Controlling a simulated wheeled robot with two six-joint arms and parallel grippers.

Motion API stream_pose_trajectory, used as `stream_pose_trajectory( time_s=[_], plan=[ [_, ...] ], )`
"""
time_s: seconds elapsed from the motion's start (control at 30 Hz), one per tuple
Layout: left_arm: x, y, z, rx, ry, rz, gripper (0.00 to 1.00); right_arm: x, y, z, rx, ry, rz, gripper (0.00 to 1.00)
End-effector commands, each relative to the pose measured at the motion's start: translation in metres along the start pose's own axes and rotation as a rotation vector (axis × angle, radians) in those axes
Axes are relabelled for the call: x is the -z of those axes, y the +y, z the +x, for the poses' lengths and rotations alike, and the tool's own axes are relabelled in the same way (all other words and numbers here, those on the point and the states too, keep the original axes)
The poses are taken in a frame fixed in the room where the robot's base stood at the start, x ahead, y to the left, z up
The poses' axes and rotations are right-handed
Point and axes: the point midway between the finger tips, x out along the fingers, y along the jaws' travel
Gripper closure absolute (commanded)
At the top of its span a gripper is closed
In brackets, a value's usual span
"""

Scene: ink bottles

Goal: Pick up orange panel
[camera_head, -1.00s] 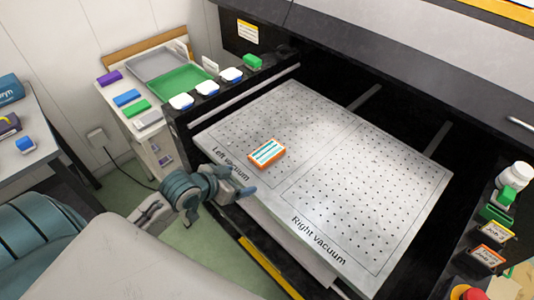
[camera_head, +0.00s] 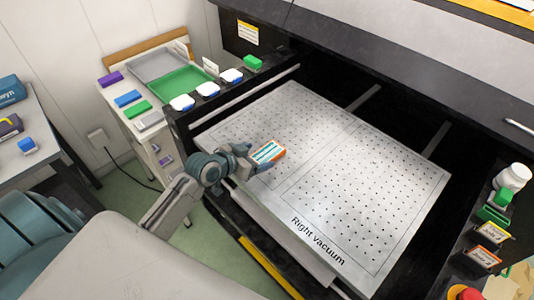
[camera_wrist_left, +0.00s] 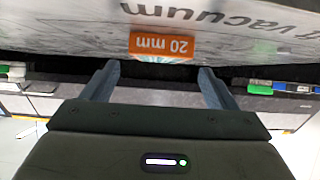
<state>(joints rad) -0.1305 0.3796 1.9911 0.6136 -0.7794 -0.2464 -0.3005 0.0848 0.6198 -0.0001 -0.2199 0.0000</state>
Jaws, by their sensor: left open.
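The orange panel (camera_head: 268,152) has a white and teal striped top and lies on the left half of the perforated vacuum plate (camera_head: 345,190). In the left wrist view the orange panel (camera_wrist_left: 165,45) shows an orange face marked "20 mm", beyond and between my fingertips. My left gripper (camera_head: 252,158) is open at the panel's left side, very close to it. In the left wrist view the gripper (camera_wrist_left: 160,75) has its two fingers spread with nothing between them. Whether a finger touches the panel cannot be told. My right gripper is not in view.
The plate sits in a black machine bed with raised edges. A green tray (camera_head: 182,80) stands on the side table. A white bottle (camera_head: 513,176) and small green items stand at the right. Most of the plate is clear.

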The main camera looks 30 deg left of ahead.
Motion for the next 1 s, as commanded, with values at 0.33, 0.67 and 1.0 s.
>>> stream_pose_trajectory(
  time_s=[0.33, 0.67, 1.0],
  plan=[
    [0.001, 0.001, 0.038, 0.001, 0.0, -0.001, 0.2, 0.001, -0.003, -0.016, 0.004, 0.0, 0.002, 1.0],
    [0.0, 0.001, 0.039, 0.001, 0.0, 0.001, 0.4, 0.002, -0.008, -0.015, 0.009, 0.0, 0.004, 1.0],
    [0.0, 0.001, 0.039, 0.001, 0.0, 0.0, 0.72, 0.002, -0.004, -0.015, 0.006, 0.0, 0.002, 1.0]
  ],
)
